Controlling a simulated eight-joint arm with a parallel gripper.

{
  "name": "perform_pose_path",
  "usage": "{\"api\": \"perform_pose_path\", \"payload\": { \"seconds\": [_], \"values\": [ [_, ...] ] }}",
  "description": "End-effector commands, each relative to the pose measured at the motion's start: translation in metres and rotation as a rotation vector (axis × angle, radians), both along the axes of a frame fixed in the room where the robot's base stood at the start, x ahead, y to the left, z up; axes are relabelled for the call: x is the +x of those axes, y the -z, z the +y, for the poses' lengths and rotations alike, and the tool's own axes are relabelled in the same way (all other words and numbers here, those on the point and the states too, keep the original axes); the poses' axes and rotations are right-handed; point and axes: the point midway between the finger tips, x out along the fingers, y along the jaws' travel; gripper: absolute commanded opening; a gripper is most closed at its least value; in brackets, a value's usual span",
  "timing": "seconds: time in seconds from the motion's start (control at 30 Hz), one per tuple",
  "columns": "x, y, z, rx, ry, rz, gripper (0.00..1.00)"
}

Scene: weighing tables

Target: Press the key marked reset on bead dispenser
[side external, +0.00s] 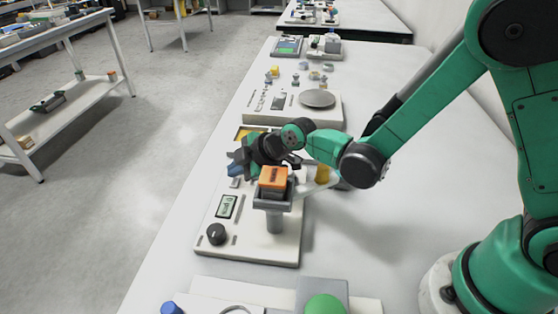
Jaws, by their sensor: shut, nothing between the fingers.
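A white device (205,235) on the long table has a small display (227,206), a black knob (216,234) and an orange block (273,178) on a grey post. It may be the bead dispenser; I cannot read a name on it. My gripper (237,169) is dark and shut, over the device's far part, behind and left of the orange block. Its fingertips are small here, and I cannot tell whether they touch the device. No key marked reset can be read; the gripper and the block hide part of the panel.
A white scale (329,117) with a round grey pan (317,98) stands farther back on the table. Several small items lie behind it. A device with a green dome (324,306) stands at the near edge. The table (365,240) is clear right of the white device.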

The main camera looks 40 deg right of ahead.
Motion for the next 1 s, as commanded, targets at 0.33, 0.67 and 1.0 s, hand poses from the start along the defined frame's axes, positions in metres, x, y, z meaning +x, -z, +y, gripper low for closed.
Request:
{"api": "perform_pose_path", "payload": {
  "seconds": [0.33, 0.67, 1.0],
  "values": [
    [0.000, -0.003, 0.000, 0.000, 0.000, 0.000, 0.00],
    [0.000, -0.032, 0.000, 0.000, 0.000, 0.000, 0.00],
    [0.000, -0.052, 0.000, 0.000, 0.000, 0.000, 0.00]
  ]
}}
